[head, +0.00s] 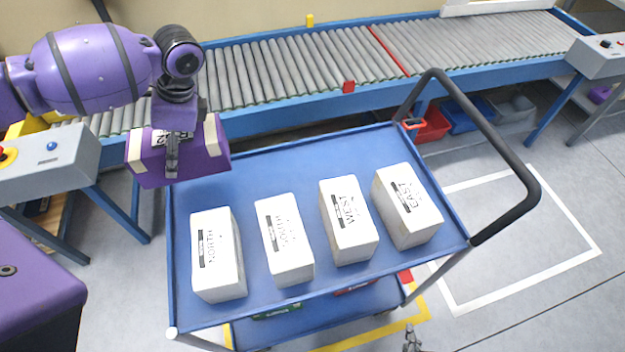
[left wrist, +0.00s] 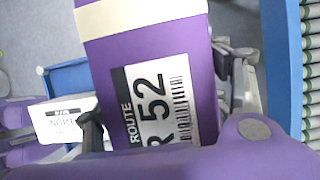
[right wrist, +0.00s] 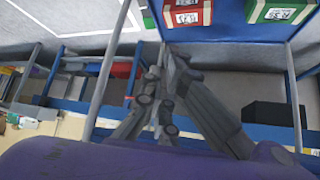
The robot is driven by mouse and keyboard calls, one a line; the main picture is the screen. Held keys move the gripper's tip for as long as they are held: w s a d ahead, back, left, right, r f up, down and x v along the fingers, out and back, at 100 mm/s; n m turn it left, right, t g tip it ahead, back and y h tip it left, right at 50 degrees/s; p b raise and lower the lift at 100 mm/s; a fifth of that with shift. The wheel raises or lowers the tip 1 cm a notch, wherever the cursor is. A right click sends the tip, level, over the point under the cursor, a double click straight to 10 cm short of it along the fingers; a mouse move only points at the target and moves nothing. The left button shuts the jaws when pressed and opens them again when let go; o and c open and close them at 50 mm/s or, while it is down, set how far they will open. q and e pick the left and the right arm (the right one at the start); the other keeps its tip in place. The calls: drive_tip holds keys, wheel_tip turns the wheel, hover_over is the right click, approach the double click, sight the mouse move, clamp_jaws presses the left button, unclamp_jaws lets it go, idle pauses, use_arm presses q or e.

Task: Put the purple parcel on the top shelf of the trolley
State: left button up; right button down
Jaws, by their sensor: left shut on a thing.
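The purple parcel (head: 190,165) has cream bands and a white label; in the left wrist view the parcel (left wrist: 165,60) shows "ROUTE" and "52" on it. My left gripper (head: 172,155) is shut on the parcel, with a finger on each side in the left wrist view. It holds the parcel above the back left corner of the trolley's blue top shelf (head: 270,165). My right gripper (head: 412,340) is low at the front edge of the head view, in front of the trolley. It is empty, and its fingers (right wrist: 165,60) are together in the right wrist view.
Several white boxes stand in a row along the shelf's front, the leftmost (head: 218,255) and rightmost (head: 407,205) near its ends. The back strip is clear. A black handle (head: 520,180) rises at right. A roller conveyor (head: 290,70) runs behind. A red box (right wrist: 187,12) sits on the lower shelf.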

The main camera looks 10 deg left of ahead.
sight(218, 154)
use_arm(q)
drive_tip(key=shift+d, duration=0.2)
drive_tip(key=w+d+f, duration=0.1)
drive_tip(key=d, duration=0.1)
drive_tip(key=w+d+f, duration=0.1)
drive_tip(key=d, duration=0.2)
drive_tip(key=w+d+f, duration=0.2)
drive_tip(key=d, duration=0.1)
drive_tip(key=d+f, duration=0.1)
drive_tip(key=w+d+f, duration=0.1)
drive_tip(key=f, duration=0.1)
drive_tip(key=w+d+f+b, duration=0.1)
drive_tip(key=f, duration=0.1)
drive_tip(key=shift+d+f, duration=0.15)
drive_tip(key=shift+d, duration=0.25)
wheel_tip(218, 154, down, 4)
drive_tip(key=shift+d+r, duration=0.15)
drive_tip(key=shift+r, duration=0.05)
drive_tip(key=o, duration=1.6)
drive_tip(key=shift+o, duration=0.2)
